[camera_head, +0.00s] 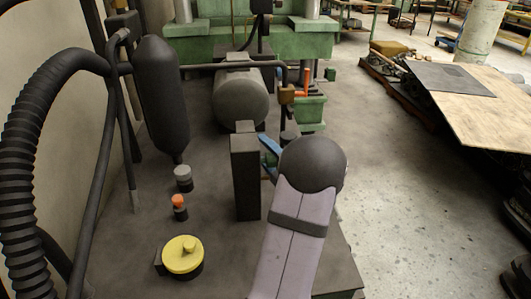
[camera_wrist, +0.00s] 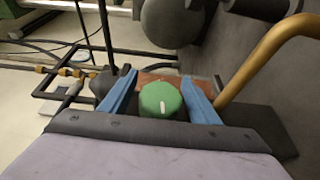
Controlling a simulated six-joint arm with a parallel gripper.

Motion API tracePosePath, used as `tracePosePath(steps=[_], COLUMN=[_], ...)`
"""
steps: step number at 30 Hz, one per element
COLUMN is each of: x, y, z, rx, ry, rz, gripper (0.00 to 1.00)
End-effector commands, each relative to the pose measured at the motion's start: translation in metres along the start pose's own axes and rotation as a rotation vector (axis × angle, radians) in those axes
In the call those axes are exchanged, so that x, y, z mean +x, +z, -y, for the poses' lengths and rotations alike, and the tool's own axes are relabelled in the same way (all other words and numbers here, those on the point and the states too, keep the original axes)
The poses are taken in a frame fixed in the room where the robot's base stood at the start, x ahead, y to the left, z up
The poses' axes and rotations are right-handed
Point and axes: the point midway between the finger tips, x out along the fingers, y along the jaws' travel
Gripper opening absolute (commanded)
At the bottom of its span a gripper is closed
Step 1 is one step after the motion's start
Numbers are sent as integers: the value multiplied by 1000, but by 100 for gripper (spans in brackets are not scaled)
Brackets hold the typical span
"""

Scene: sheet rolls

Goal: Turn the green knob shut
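The green knob (camera_wrist: 160,99) shows in the wrist view, with a white line mark that runs roughly up and down in the picture. My gripper (camera_wrist: 159,78) has its two blue fingers apart, one on each side of the knob. A narrow gap shows between the left finger and the knob; at the right finger I cannot tell whether they touch. In the head view, my gripper (camera_head: 266,157) points left behind a dark upright block, and the knob is hidden there.
A dark upright block (camera_head: 245,178) stands close to my gripper. A yellow round knob (camera_head: 183,255), an orange-topped part (camera_head: 179,206) and a grey-topped part (camera_head: 183,178) sit on the dark table. A bronze pipe (camera_wrist: 265,58) curves at the right in the wrist view.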

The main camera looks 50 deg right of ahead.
Motion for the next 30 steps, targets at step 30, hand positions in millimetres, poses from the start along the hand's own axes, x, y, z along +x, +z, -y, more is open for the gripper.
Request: tracePosePath(steps=[30], x=[-74], y=[0], z=[0], rx=[1], ry=[-1], rz=[0], gripper=[56])
